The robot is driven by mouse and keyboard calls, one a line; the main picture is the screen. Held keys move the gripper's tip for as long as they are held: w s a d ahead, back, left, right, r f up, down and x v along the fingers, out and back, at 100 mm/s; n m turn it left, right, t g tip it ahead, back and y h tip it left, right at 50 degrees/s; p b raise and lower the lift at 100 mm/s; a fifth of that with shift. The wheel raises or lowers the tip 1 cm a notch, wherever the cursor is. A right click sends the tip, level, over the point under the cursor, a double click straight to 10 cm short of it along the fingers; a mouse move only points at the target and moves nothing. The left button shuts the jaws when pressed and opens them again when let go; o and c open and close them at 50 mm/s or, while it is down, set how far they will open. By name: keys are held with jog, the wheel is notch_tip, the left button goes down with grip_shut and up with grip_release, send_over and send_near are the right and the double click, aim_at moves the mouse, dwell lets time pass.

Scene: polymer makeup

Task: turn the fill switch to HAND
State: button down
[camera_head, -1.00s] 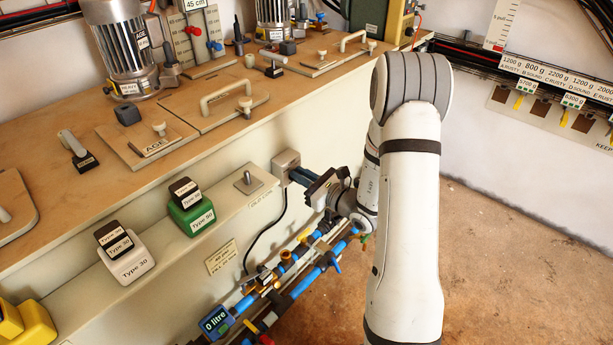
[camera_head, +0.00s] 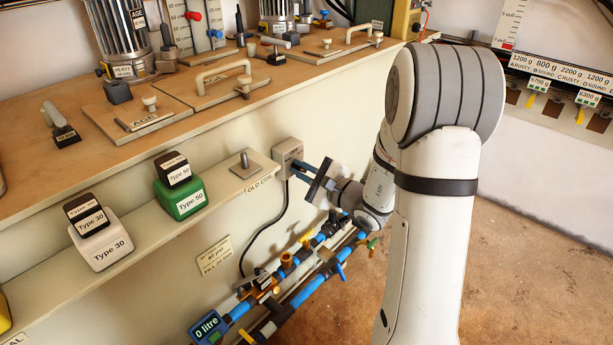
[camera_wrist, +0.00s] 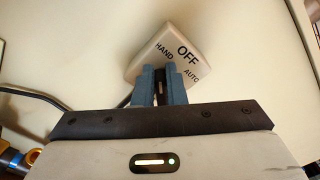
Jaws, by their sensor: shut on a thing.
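The fill switch is a small pale box (camera_head: 288,152) on the front wall of the bench, just past the end of the ledge. In the wrist view its face (camera_wrist: 182,50) reads HAND, OFF and AUTO, and looks tilted. My gripper (camera_wrist: 159,74) has its two blue fingers closed around the dark knob (camera_wrist: 159,88) on that face. The fingers hide most of the knob, so I cannot tell which label it points to. In the head view my gripper (camera_head: 297,172) reaches the box from the right.
A black cable hangs from the box. Below my gripper runs a blue pipe assembly (camera_head: 290,285) with valves and a "0 litre" display (camera_head: 208,327). The ledge holds a green Type 50 block (camera_head: 182,200) and a white Type 30 block (camera_head: 101,240). The floor at right is clear.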

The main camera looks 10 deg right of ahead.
jog(key=shift+w+n, duration=0.15)
jog(key=shift+n, duration=0.15)
dwell(0.4)
jog(key=c, duration=1.5)
grip_release()
jog(key=shift+f+b, duration=0.1)
jog(key=shift+b, duration=0.2)
jog(key=p+v, duration=0.2)
jog(key=v, duration=0.6)
